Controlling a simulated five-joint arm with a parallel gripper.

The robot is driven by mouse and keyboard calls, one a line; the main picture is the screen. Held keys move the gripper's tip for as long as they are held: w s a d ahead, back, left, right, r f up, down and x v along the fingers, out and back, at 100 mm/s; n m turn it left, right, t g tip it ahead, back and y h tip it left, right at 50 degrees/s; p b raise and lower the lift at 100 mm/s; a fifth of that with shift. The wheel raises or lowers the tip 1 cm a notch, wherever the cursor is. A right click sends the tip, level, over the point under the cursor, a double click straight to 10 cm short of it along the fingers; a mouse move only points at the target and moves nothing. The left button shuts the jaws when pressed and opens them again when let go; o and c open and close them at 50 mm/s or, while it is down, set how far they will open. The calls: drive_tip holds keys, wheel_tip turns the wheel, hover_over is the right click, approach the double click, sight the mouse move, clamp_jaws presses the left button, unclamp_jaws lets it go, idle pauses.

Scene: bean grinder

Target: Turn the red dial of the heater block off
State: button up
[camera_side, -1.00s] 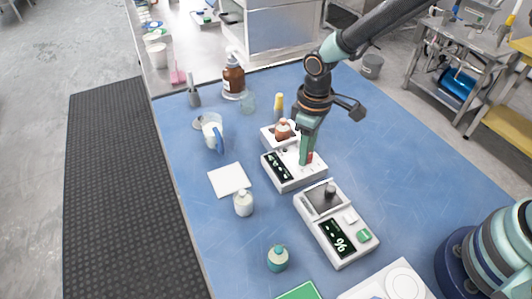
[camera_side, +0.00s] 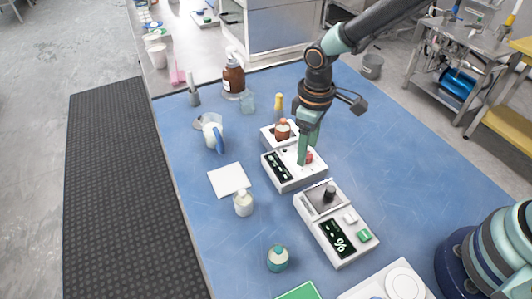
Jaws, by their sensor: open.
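The heater block (camera_side: 291,181) is a white box with a dark green display (camera_side: 278,167) on its front, standing on the blue table. Its red dial (camera_side: 309,158) shows on the top right of the box, just right of my fingers and partly hidden by them. My gripper (camera_side: 303,160) points down over the box, with its green fingers open beside the dial. I cannot tell whether a finger touches the dial, and the dial's pointing direction is too small to read.
A second white device (camera_side: 345,249) with a "%" display stands close in front.

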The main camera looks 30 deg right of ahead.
wheel_tip(320, 180, up, 11)
idle(0.3)
drive_tip(key=s+d+r+m+t, duration=0.2)
drive_tip(key=s+d+r+m, duration=0.1)
drive_tip(key=d, duration=0.5)
drive_tip(key=s+d+r+m+t, duration=0.3)
drive_tip(key=s+d+r+m, duration=0.1)
drive_tip(key=d, duration=0.4)
drive_tip(key=shift+s+d+r+t, duration=0.2)
drive_tip(key=shift+s+r+t, duration=0.1)
drive_tip(key=shift+s+r, duration=0.75)
